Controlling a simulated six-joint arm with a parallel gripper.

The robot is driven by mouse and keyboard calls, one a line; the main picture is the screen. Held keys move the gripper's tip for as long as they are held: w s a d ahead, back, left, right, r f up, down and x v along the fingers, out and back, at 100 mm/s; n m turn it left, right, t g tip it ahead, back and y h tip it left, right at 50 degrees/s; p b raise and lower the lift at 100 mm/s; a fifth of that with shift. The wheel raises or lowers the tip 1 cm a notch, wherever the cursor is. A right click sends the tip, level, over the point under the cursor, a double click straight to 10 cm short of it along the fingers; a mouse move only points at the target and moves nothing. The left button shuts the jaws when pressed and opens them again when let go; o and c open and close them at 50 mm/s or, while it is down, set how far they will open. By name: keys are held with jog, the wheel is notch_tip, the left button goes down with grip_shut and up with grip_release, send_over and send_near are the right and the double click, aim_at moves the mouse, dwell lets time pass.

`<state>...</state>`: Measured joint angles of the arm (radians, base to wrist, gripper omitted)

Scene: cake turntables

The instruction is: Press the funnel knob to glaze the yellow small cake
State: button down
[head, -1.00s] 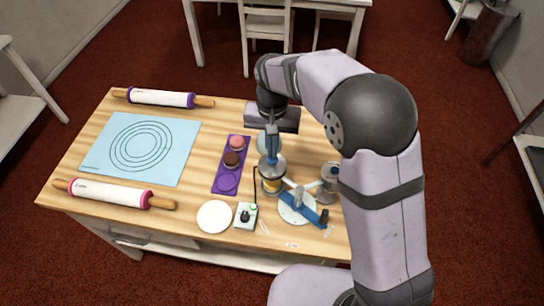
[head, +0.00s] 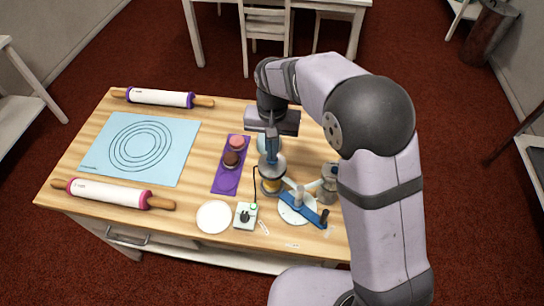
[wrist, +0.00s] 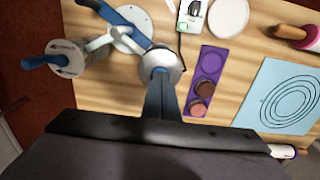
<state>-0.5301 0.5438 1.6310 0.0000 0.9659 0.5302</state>
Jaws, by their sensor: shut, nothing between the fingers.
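The yellow small cake (head: 271,186) shows as a yellow band beneath a grey metal funnel (head: 272,166). The funnel hides most of the cake. My gripper (head: 271,153) is shut and points down over the top of this funnel. In the wrist view, the shut fingers (wrist: 160,78) reach to the funnel's upper face (wrist: 161,60). They cover the knob, and I cannot tell whether they touch it. The cake is hidden there.
A white turntable (head: 291,214) with a blue bar stands at the front right. Near it are a switch box (head: 245,216) and a white plate (head: 214,217). A purple tray (head: 219,184) holds pink and brown cakes. Rolling pins and a blue mat (head: 105,165) lie left.

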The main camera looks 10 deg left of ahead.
jog(key=shift+f, duration=0.45)
jog(key=shift+r, duration=0.15)
dwell(0.5)
jog(key=shift+r, duration=0.35)
jog(key=shift+f, duration=0.4)
dwell(1.5)
jog(key=shift+r+p, duration=3.15)
jog(key=shift+r, duration=0.3)
